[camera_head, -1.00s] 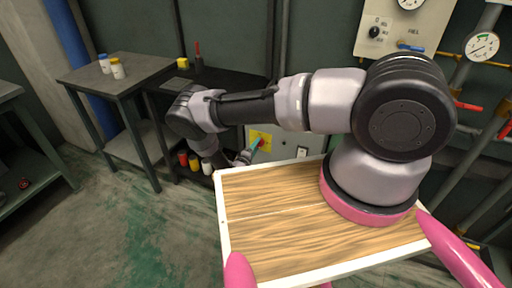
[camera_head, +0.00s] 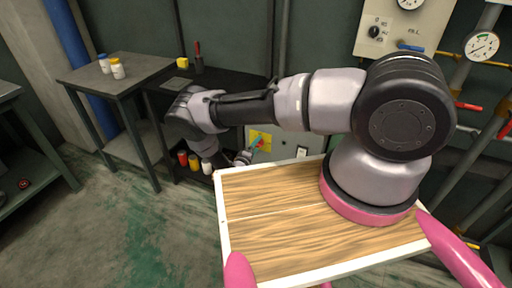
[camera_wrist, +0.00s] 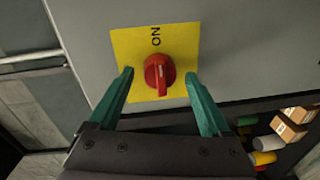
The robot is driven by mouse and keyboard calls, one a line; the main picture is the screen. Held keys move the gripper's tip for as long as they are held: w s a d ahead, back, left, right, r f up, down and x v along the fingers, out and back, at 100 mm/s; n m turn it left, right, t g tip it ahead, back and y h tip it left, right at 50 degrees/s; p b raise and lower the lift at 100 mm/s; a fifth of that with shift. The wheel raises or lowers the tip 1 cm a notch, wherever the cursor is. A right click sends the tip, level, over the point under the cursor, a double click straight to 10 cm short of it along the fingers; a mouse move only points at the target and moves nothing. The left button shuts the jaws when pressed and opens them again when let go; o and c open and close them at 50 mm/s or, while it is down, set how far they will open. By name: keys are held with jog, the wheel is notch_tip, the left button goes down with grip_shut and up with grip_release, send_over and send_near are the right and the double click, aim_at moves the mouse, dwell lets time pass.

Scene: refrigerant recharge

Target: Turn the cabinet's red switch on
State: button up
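The red switch (camera_wrist: 159,72) is a round knob with a raised grip and a white line, on a yellow plate (camera_wrist: 180,42) marked "ON" on the grey cabinet (camera_wrist: 240,50). The white line runs roughly up and down in the wrist view, with "ON" above the knob. My gripper (camera_wrist: 158,75) is open, its two teal fingers on either side of the knob with visible gaps. How deep the tips reach is hard to tell. In the head view the yellow plate (camera_head: 265,136) shows beyond my arm, and my gripper (camera_head: 254,145) partly covers the switch.
A black bench (camera_head: 235,83) stands left of the cabinet, with several small jars (camera_head: 194,162) below it. A grey table (camera_head: 140,68) with two bottles is further left. Pipes and a gauge (camera_head: 482,46) are at the right.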

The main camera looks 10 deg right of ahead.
jog(key=f+v, duration=0.1)
jog(key=v, duration=0.9)
jog(key=shift+s+a+r, duration=0.25)
jog(key=shift+s+r, duration=0.05)
jog(key=shift+r, duration=0.25)
